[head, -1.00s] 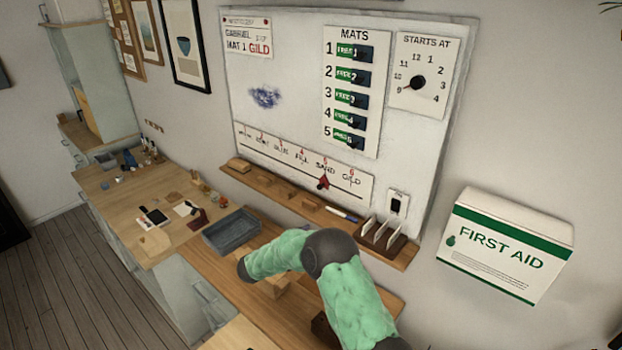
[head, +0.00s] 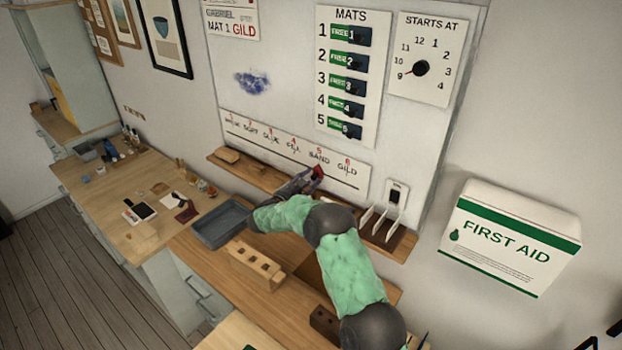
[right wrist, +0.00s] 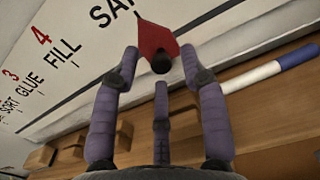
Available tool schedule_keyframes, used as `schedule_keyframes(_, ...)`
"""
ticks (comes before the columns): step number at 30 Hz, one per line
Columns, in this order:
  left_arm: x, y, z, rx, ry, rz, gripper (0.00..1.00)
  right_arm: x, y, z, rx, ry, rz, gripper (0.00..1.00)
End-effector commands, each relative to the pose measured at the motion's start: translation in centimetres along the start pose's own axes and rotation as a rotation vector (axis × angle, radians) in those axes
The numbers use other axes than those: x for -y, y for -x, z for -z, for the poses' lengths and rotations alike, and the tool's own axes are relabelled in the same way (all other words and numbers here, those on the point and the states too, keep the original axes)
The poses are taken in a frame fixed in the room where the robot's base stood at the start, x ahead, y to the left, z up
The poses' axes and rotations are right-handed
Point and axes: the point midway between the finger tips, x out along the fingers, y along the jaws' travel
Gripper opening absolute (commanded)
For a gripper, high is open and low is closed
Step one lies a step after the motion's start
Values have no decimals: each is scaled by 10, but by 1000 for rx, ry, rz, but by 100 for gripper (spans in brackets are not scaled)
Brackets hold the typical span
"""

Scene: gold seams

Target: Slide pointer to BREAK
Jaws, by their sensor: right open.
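The red pointer (head: 318,172) is on the numbered strip (head: 262,140) at the bottom of the whiteboard, below 5 SAND. In the right wrist view the pointer (right wrist: 156,38) shows as a red plate with a dark round knob. My right gripper (head: 306,181) is at the pointer. In the right wrist view its purple fingers (right wrist: 158,66) are open, with one on each side of the pointer and a third below the knob. I cannot tell whether they touch it. The leftmost label is too small to read surely. My left gripper is out of view.
A wooden ledge (head: 246,173) with wooden blocks runs under the strip. In the right wrist view a white and blue marker (right wrist: 270,72) lies to the right of the fingers. A card holder (head: 395,238) and a switch (head: 396,194) are to the right. A grey tray (head: 222,226) stands below.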

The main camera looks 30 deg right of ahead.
Motion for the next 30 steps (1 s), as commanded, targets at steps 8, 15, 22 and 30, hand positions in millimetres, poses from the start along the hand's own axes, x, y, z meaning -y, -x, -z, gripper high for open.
schedule_keyframes(8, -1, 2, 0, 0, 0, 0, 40, 0, -15, 1, 0, 2, -1, 44)
schedule_keyframes(15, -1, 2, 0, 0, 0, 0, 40, 0, -15, 1, 0, 1, -1, 38)
schedule_keyframes(22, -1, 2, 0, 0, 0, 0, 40, 0, -15, 0, 0, 1, -1, 0)
schedule_keyframes(30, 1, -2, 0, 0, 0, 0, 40, -1, -18, 0, 1, -2, 0, 0)
